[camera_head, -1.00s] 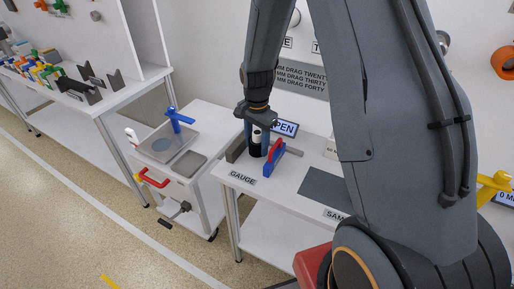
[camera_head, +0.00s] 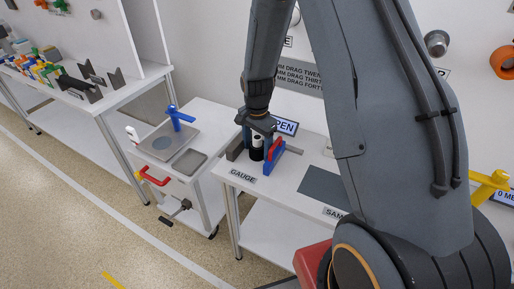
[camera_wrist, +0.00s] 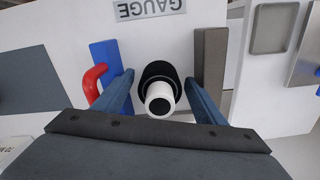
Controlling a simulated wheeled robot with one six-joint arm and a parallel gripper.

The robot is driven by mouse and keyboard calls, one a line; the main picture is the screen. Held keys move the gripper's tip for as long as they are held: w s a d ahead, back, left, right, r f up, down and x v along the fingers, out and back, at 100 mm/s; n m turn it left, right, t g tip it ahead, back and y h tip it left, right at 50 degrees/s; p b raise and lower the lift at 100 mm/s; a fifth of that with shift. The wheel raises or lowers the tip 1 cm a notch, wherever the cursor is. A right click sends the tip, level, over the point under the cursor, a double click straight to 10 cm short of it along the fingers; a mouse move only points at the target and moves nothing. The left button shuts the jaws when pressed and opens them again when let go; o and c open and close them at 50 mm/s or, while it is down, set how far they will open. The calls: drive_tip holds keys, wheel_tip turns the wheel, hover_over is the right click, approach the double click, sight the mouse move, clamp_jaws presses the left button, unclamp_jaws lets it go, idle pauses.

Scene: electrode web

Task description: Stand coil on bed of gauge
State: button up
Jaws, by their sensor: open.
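The coil is a black cylinder with a white core (camera_wrist: 160,97); it also shows in the head view (camera_head: 257,146). It stands upright at the gauge, between a blue jaw with a red handle (camera_wrist: 107,65) and a grey block (camera_wrist: 210,70). The gauge's blue part shows in the head view too (camera_head: 270,160). My gripper (camera_wrist: 160,88) is open, with one finger on either side of the coil and a gap visible on both sides. In the head view my gripper (camera_head: 258,135) is right over the gauge. The coil's underside is hidden.
A GAUGE label (camera_head: 243,174) lies at the table's front. A dark grey mat (camera_head: 322,184) lies to the right. A cart with a plate and blue handle (camera_head: 180,116) stands left. A sign reading "PEN" (camera_head: 285,127) is close behind my gripper.

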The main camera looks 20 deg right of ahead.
wheel_tip(320, 180, up, 12)
drive_tip(key=b, duration=0.3)
drive_tip(key=shift+s+r, duration=0.2)
drive_tip(key=shift+s, duration=0.15)
drive_tip(key=s+n+t, duration=0.1)
drive_tip(key=s+n, duration=1.1)
drive_tip(key=s, duration=0.6)
drive_tip(key=shift+s+r, duration=0.15)
drive_tip(key=shift+r, duration=0.25)
